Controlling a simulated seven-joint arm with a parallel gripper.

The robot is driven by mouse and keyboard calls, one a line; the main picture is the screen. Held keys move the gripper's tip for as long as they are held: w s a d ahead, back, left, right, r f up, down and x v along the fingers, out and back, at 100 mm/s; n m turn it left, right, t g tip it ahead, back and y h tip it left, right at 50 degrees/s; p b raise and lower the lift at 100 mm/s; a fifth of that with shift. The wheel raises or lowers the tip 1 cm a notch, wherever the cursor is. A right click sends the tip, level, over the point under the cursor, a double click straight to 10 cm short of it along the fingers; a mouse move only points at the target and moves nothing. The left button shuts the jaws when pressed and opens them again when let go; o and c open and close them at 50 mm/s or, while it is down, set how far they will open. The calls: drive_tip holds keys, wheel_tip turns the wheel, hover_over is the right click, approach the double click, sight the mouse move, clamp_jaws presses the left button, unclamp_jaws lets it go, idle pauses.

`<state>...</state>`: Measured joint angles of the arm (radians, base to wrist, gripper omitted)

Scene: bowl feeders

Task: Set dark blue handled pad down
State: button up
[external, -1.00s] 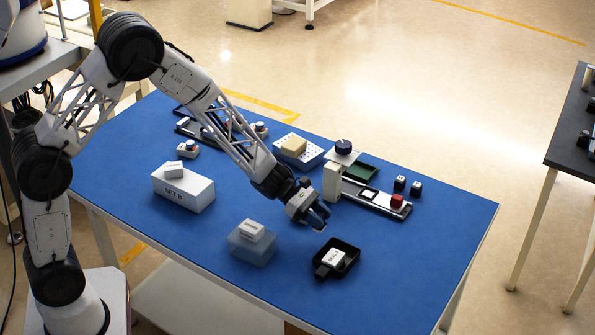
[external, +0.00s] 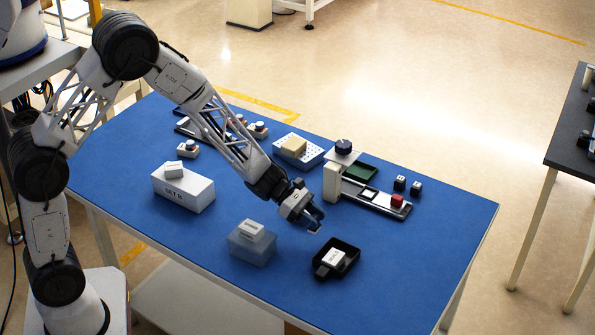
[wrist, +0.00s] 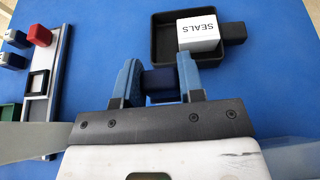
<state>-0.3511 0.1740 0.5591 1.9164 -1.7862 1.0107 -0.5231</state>
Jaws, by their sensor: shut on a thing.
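My gripper (external: 313,222) is over the blue table, behind and a little left of the black tray. In the wrist view its two blue fingers (wrist: 159,72) are shut on a dark blue piece, which I take to be the handled pad (wrist: 161,88). Only the part between the fingers shows clearly; its underside is hidden, and I cannot tell whether it touches the table. A separate dark blue round knob (external: 343,146) stands on a pale plate near the rail fixture.
The black tray (external: 351,258) holds a white SEALS box (wrist: 198,32). A translucent box (external: 252,252) with a white block stands left of it. A rail fixture (external: 372,201) with a red block is behind right. Bare table lies right of the tray.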

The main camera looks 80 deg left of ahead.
drive_tip(key=shift+a, duration=0.1)
drive_tip(key=s+a+r+n+t+y, duration=0.1)
drive_tip(key=s+a, duration=0.4)
drive_tip(key=a, duration=0.7)
drive_tip(key=s+a+r+n+y, duration=0.1)
drive_tip(key=s+a, duration=0.4)
drive_tip(key=a, duration=0.7)
drive_tip(key=s+a+r+n+t+y, duration=0.1)
drive_tip(key=s+a, duration=0.4)
drive_tip(key=a, duration=0.7)
wheel_tip(320, 180, up, 2)
drive_tip(key=shift+s+r+n+t+y, duration=0.15)
drive_tip(key=shift+n+t+y, duration=0.15)
drive_tip(key=shift+n+y, duration=0.3)
drive_tip(key=shift+a, duration=0.1)
drive_tip(key=shift+f, duration=3.1)
drive_tip(key=shift+f, duration=1.9)
drive_tip(key=shift+f, duration=0.1)
